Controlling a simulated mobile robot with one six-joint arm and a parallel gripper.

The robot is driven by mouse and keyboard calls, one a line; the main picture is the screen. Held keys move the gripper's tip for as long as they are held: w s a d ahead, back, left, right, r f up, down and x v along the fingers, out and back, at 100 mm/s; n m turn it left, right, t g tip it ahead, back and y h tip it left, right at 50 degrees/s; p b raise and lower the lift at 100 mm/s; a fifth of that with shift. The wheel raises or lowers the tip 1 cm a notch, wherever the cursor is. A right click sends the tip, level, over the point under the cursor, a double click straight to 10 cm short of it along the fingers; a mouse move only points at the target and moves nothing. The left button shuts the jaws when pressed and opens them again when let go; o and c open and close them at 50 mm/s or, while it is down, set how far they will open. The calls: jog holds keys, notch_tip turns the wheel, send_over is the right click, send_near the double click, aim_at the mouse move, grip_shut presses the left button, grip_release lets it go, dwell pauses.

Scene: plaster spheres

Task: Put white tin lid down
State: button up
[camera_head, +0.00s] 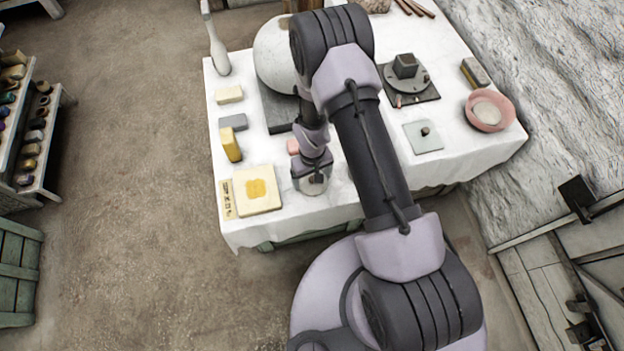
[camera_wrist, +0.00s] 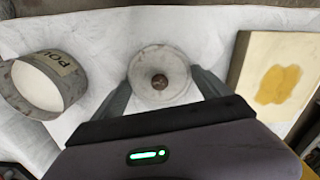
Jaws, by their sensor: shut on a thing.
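The white tin lid (camera_wrist: 160,96) is round, with a dark brown knob in its middle. In the wrist view it lies between the two fingers of my gripper (camera_wrist: 163,82), which is shut on it. In the head view my gripper (camera_head: 312,178) is over the front part of the white-covered table (camera_head: 345,205), right of the board with the yellow patch. The arm hides much of the lid there. I cannot tell whether the lid touches the cloth. An open white tin (camera_wrist: 45,85) with a lettered label stands left of the lid in the wrist view.
A pale board with a yellow patch (camera_head: 257,190) lies left of my gripper; it is at the right in the wrist view (camera_wrist: 282,70). A small pink block (camera_head: 293,147), a yellow block (camera_head: 231,144) and a pink bowl (camera_head: 489,110) are also on the table.

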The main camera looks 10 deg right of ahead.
jog(key=shift+f, duration=0.1)
jog(key=o, duration=1.1)
notch_tip(320, 180, up, 12)
jog(key=p, duration=0.6)
notch_tip(320, 180, up, 23)
jog(key=m+t, duration=0.2)
jog(key=m, duration=0.1)
send_over(312, 178)
jog(key=s+r+m+t, duration=0.1)
jog(key=s+r, duration=0.5)
jog(key=s+r+m+t+y, duration=0.1)
jog(key=s+r, duration=0.4)
jog(key=r, duration=0.1)
jog(key=s+r+m+t+y, duration=0.1)
jog(key=s+r+m, duration=0.1)
jog(key=s+r, duration=0.4)
jog(key=shift+s+d+t, duration=0.15)
jog(key=shift+s+t, duration=0.2)
jog(key=shift+t, duration=0.05)
